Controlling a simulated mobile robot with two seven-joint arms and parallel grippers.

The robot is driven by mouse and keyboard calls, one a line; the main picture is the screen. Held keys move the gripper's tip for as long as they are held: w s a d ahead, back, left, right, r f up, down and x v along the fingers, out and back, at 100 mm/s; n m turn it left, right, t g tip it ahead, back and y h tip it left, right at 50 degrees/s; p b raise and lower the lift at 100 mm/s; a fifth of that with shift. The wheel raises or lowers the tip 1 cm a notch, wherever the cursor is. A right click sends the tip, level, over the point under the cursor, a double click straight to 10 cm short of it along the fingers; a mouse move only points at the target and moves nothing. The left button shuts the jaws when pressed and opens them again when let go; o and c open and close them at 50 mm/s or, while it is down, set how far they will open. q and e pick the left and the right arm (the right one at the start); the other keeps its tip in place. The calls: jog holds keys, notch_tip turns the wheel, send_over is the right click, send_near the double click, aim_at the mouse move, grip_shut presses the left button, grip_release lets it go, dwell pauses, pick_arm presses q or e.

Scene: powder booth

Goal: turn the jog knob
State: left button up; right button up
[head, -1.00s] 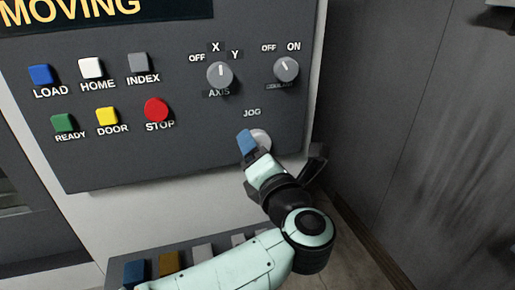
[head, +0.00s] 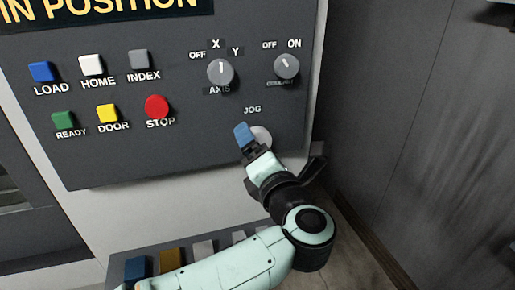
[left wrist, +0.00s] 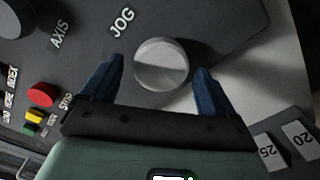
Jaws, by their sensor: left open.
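The jog knob (left wrist: 162,64) is a round, light grey knob under the JOG label on the dark control panel. In the head view the jog knob (head: 262,138) is partly hidden behind my left gripper (head: 250,140). In the left wrist view my left gripper (left wrist: 158,82) is open, with one blue fingertip on each side of the knob and gaps between fingers and knob. The knob sits a little beyond the fingers. My right gripper is not in view.
The panel (head: 200,150) also holds the axis knob (head: 220,72), another knob (head: 286,66), and several buttons, including a red stop button (head: 157,107). A grey wall (head: 420,120) stands at right.

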pick_arm(q)
jog(key=b+v, duration=0.2)
jog(key=v, duration=1.1)
jog(key=shift+s, duration=0.15)
jog(key=shift+d, duration=0.1)
